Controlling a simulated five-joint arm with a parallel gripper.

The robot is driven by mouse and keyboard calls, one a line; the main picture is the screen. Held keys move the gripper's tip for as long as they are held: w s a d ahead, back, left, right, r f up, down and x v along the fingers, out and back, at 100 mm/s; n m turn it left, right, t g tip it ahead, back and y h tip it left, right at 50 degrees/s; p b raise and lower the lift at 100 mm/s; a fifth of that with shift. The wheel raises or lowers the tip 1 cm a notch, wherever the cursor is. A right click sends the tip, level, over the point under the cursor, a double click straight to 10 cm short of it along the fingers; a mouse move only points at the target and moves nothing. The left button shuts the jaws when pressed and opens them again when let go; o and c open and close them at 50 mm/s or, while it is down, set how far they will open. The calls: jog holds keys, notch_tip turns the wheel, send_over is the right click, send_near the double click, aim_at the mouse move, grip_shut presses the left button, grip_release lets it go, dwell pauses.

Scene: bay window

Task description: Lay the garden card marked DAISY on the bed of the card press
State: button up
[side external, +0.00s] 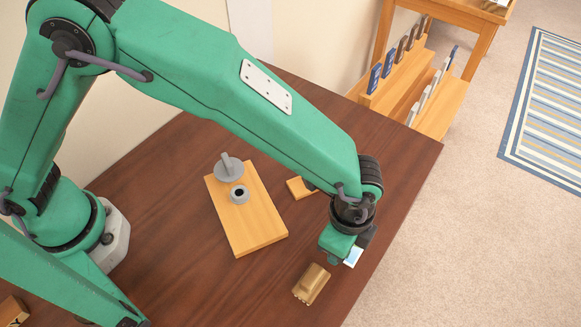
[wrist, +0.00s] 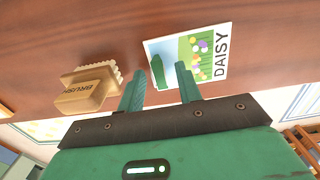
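The DAISY card (wrist: 213,52), with flowers on a light picture and its name along one edge, appears to lie flat on the dark table in the wrist view. In the side view only a small pale part of the card (side external: 354,257) shows below my gripper (side external: 343,258). In the wrist view my gripper (wrist: 162,75) has its fingers apart, at the card's near edge, with one finger overlapping it. A wooden board (side external: 255,222) with a grey post and a grey handled disc, seemingly the card press, lies left of my gripper; its bare wood is clear.
A wooden brush (side external: 311,284) lies just in front of my gripper; the brush is left of the card in the wrist view (wrist: 88,90). A small wooden block (side external: 298,188) sits behind, partly hidden by my arm. A rack (side external: 440,108) stands beyond the table's edge.

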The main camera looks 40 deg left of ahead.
grip_shut()
jog(key=shift+r, duration=0.95)
dwell(0.8)
jog(key=shift+r, duration=1.55)
